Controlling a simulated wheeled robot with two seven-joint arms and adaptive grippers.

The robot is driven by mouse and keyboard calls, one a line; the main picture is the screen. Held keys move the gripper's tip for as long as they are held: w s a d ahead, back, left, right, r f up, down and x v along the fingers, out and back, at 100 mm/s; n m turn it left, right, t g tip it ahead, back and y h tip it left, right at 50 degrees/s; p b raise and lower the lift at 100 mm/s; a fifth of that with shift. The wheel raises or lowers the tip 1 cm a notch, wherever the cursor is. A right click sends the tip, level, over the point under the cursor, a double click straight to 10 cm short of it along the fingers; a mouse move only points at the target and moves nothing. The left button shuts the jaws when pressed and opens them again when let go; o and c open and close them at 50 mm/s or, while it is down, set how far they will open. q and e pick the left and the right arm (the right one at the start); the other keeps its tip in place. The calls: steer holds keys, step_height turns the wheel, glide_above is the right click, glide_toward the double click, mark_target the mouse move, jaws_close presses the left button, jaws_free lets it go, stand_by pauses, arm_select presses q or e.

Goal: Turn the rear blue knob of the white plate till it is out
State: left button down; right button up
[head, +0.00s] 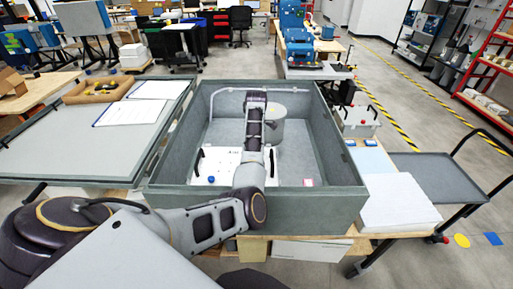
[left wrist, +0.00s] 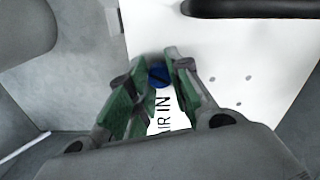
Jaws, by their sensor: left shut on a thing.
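The white plate (head: 222,160) lies on the floor of a grey open-topped box, with black handles at its sides. It also shows in the left wrist view (left wrist: 225,60), with a black handle and part of a printed label ending "IR IN". My left gripper (left wrist: 157,70) points at the plate, its green-padded fingers shut on the slotted blue knob (left wrist: 158,77). In the head view my left arm hides this gripper and the knob it holds. Another small blue knob (head: 211,180) shows at the plate's front. My right gripper is not in view.
The grey box (head: 290,203) has raised walls around the plate. A grey cylinder (head: 271,128) stands inside behind my arm. A grey lid-like panel (head: 70,150) lies at left with papers and a wooden tray (head: 97,90). A white block (head: 398,203) sits outside at right.

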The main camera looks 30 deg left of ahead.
arm_select(q)
steer(key=n, duration=0.3)
steer(key=shift+s+d+f+n, duration=0.15)
steer(key=shift+f+n, duration=0.1)
steer(key=shift+n, duration=0.05)
steer(key=n, duration=1)
steer(key=shift+f+n, duration=0.1)
steer(key=shift+n, duration=0.3)
steer(key=c, duration=1.3)
jaws_free()
steer(key=shift+o, duration=0.2)
steer(key=shift+r, duration=0.4)
